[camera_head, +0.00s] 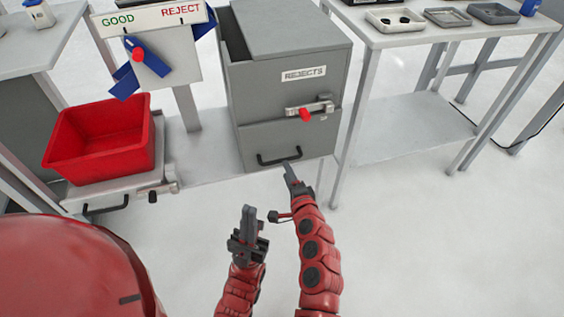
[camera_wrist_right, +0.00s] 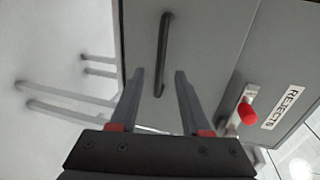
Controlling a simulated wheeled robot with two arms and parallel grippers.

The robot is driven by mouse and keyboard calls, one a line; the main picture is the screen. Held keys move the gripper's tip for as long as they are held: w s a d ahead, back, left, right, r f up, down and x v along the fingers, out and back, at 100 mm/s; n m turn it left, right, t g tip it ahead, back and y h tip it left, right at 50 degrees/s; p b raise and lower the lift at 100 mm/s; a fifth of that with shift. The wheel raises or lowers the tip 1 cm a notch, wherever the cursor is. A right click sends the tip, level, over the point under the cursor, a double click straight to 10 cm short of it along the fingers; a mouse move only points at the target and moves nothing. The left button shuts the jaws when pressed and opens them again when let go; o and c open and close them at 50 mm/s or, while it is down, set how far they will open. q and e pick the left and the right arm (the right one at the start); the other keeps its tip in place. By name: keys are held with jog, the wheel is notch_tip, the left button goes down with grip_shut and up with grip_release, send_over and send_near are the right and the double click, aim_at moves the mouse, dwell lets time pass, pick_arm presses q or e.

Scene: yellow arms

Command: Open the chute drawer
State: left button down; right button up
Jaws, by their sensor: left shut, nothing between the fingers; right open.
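A grey cabinet marked REJECTS (camera_head: 250,95) has a lower drawer front (camera_head: 320,137) with a black bar handle (camera_head: 264,161). The drawer looks closed. My right gripper (camera_head: 287,168) is open at the right end of this handle. In the right wrist view, the handle (camera_wrist_right: 165,40) runs up and down the picture, and its lower end shows between the open fingers (camera_wrist_right: 160,75). I cannot tell whether they touch it. My left gripper (camera_head: 248,211) is shut and empty, pointing up, lower and to the left of the right one.
A latch with a red knob (camera_head: 305,114) sits above the drawer, below the REJECTS label (camera_head: 304,74). A red bin (camera_head: 100,140) stands on a tray with another black handle (camera_head: 106,206). A table (camera_head: 465,35) with small trays is at right. Open floor lies in front.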

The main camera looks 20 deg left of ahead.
aim_at(282, 160)
jog(key=b+x, duration=0.1)
jog(key=x, duration=0.5)
jog(key=shift+w+a, duration=0.15)
jog(key=shift+w, duration=0.15)
grip_shut()
jog(key=shift+f, duration=0.1)
dwell(1.1)
